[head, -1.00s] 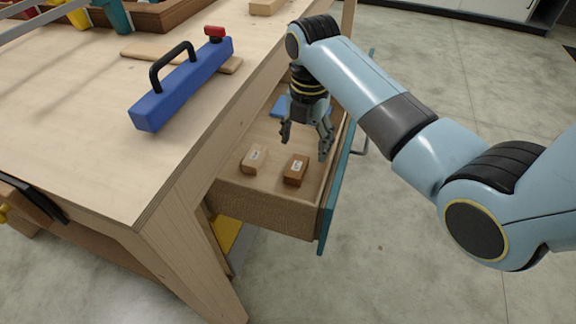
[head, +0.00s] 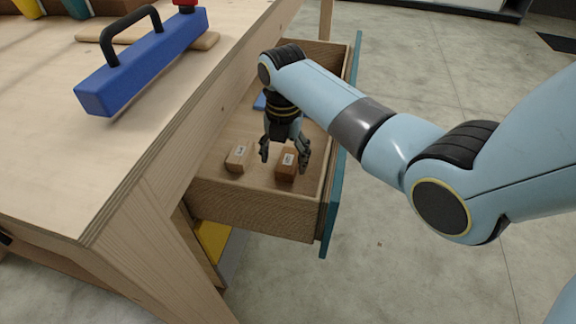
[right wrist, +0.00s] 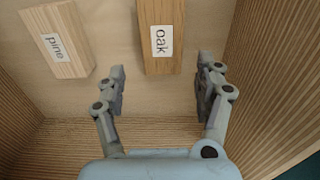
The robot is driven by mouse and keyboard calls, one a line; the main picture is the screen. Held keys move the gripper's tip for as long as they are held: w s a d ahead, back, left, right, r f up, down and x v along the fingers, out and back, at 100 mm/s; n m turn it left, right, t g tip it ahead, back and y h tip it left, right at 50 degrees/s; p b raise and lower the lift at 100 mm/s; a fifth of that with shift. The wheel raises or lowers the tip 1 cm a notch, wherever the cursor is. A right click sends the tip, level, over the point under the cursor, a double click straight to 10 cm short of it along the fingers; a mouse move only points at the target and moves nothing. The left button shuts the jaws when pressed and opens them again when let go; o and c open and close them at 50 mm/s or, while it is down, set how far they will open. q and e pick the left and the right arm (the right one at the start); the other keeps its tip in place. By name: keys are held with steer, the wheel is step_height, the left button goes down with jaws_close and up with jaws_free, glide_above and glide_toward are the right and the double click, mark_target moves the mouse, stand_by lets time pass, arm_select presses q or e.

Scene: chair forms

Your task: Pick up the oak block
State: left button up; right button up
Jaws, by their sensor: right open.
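The oak block (head: 287,165) is a brown wooden block with a white label, lying in the open drawer (head: 262,213). In the right wrist view the oak block (right wrist: 160,50) reads "oak" and lies just beyond the fingertips, between their lines. The pine block (head: 238,158), paler, lies to its left; its label reads "pine" in the right wrist view (right wrist: 58,38). My right gripper (head: 285,158) is open and empty, pointing down over the drawer; the wrist view shows its fingers (right wrist: 164,85) spread apart. My left gripper is not in view.
The drawer walls stand close around the blocks, with a teal front (head: 340,165) on the right. The workbench (head: 60,170) carries a blue bar tool with a black handle (head: 145,62).

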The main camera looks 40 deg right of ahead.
mark_target(286, 167)
steer(key=f+b, duration=0.1)
steer(key=f, duration=0.3)
steer(key=shift+d+f, duration=0.15)
steer(key=shift+d, duration=0.05)
steer(key=c, duration=1.3)
steer(key=shift+r, duration=0.2)
